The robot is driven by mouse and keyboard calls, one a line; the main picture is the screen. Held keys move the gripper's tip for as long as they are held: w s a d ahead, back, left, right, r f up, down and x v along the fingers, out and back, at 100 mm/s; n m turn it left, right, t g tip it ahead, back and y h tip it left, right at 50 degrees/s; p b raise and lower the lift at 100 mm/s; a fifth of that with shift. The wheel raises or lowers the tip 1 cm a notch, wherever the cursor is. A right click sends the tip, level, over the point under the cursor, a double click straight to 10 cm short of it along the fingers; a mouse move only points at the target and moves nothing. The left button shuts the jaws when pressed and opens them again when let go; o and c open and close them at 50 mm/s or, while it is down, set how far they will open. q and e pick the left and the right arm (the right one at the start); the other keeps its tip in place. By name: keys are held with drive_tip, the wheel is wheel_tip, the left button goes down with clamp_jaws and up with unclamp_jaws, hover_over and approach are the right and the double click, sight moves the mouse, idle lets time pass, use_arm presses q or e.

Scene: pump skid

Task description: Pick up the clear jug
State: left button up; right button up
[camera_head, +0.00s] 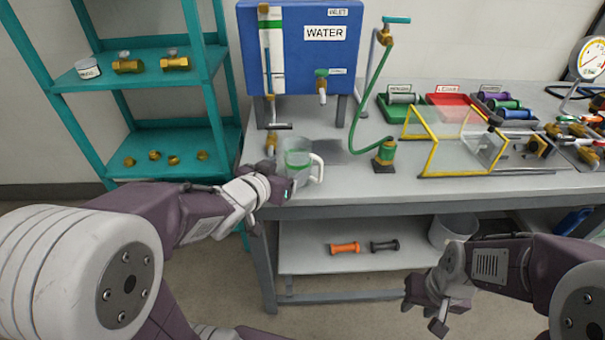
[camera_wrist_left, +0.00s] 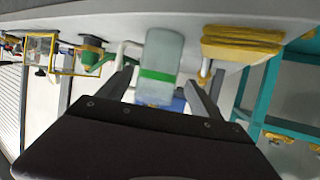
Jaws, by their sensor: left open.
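The clear jug (camera_head: 298,160) stands upright at the front left of the bench, with a green band around it and a white handle on its right side. My left gripper (camera_head: 288,186) is open at the bench's front edge, just in front of the jug. In the left wrist view, which is turned over, the jug (camera_wrist_left: 161,62) appears between the two spread fingers of the left gripper (camera_wrist_left: 161,92); contact cannot be told. My right gripper (camera_head: 424,308) hangs low in front of the bench, its fingers apart and empty.
A blue water tank (camera_head: 300,60) with a tap stands behind the jug. A brass valve fitting (camera_head: 271,143) is close to the jug's left. A green hose (camera_head: 372,90) runs down to a fitting (camera_head: 384,158) on its right. A yellow-framed guard (camera_head: 430,150) stands further right.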

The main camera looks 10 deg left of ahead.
sight(291, 167)
use_arm(q)
drive_tip(key=shift+w+d+p, duration=0.2)
drive_tip(key=shift+w+p, duration=0.55)
drive_tip(key=shift+p, duration=0.35)
drive_tip(key=shift+w+f, duration=0.65)
drive_tip(key=shift+w+d+f+b, duration=0.25)
drive_tip(key=shift+w+b, duration=0.15)
drive_tip(key=shift+w, duration=0.2)
drive_tip(key=x, duration=0.4)
drive_tip(key=shift+w+d+b, duration=0.15)
drive_tip(key=shift+w+b, duration=0.25)
drive_tip(key=shift+s, duration=0.1)
